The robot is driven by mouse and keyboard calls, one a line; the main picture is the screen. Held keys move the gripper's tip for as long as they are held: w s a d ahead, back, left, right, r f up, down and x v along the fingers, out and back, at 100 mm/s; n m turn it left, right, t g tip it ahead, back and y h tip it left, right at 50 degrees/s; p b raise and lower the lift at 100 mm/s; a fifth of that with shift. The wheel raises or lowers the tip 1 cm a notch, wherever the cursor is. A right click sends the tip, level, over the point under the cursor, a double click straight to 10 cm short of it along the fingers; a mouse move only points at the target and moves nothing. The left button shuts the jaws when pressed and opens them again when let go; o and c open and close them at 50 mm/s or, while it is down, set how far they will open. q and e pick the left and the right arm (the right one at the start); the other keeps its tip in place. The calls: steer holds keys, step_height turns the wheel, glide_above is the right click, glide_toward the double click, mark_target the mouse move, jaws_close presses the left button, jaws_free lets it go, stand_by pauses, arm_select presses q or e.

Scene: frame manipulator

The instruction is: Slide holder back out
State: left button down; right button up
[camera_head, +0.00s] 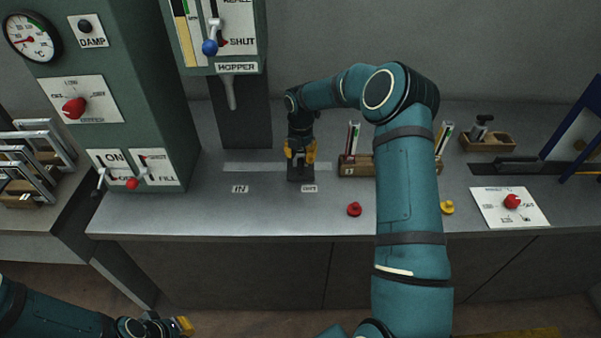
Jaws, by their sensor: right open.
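A dark holder (300,172) sits on the grey bench at the right part of a pale track (250,167), just behind the OUT label (309,189). The IN label (240,189) lies to its left. My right gripper (300,158), with yellow-orange fingers, points down over the holder, its fingers open at the holder's upper part. I cannot tell whether they touch it. My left gripper (182,326) is low at the bottom left, away from the bench; its jaws are too small to judge.
The hopper (236,68) with its spout hangs behind the track. A wooden rack (362,170) stands to the right, partly hidden by my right arm. Red (354,209) and yellow (447,207) knobs sit near the front edge. A green control cabinet (125,135) stands left.

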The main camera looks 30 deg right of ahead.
step_height(320, 180, down, 5)
steer(key=shift+r+b, duration=0.2)
steer(key=shift+b, duration=1)
jaws_close()
steer(key=shift+d, duration=0.15)
